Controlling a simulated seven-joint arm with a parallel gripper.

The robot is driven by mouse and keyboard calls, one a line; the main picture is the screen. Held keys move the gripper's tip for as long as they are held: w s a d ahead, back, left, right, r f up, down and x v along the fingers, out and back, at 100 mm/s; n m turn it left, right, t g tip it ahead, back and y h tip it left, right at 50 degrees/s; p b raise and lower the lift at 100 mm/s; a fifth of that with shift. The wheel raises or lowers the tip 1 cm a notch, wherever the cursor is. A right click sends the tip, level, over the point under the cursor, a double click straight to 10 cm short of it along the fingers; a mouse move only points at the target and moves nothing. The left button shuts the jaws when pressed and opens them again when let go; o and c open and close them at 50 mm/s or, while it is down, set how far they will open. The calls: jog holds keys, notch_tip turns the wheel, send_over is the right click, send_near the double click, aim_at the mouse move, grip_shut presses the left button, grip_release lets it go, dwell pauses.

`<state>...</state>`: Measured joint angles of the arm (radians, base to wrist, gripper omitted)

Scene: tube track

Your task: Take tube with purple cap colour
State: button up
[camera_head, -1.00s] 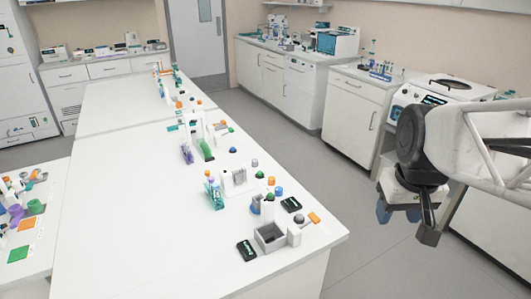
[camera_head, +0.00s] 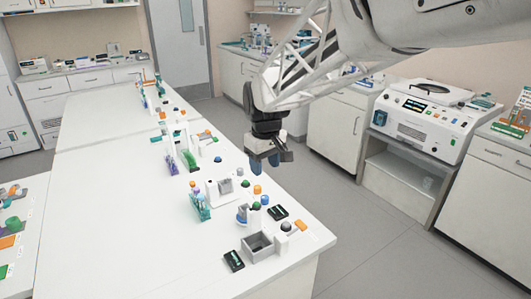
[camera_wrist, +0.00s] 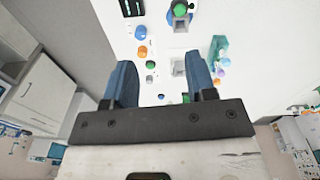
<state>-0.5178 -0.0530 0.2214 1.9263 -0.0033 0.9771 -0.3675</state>
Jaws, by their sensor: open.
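My gripper (camera_head: 268,160) hangs above the right edge of the long white bench, open and empty. In the wrist view its two blue fingers (camera_wrist: 160,78) stand wide apart with bench items showing beyond them. A purple rack (camera_head: 171,163) with small tubes stands on the bench left of my gripper, beside a green rack (camera_head: 188,160). A teal rack (camera_head: 200,207) with tubes stands nearer the front; it also shows in the wrist view (camera_wrist: 217,46).
A grey open box (camera_head: 258,247) and dark devices (camera_head: 233,260) lie at the bench's front end. Several coloured caps lie along its right side. The bench's left half (camera_head: 120,220) is clear. A white machine (camera_head: 425,115) stands across the aisle at right.

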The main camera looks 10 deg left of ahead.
jog(key=w+a+f+n, duration=0.2)
jog(key=a+f, duration=0.2)
jog(key=a, duration=0.9)
jog(key=n, duration=0.3)
send_over(196, 188)
jog(key=shift+g, duration=0.4)
jog(key=f, duration=0.4)
jog(key=shift+s+d+f, duration=0.15)
jog(key=shift+s+f, duration=0.05)
jog(key=shift+f, duration=0.15)
jog(key=shift+m, duration=0.3)
jog(key=shift+f, duration=1.3)
jog(key=shift+w+f, duration=0.15)
jog(key=shift+f, duration=2.45)
jog(key=c, duration=0.8)
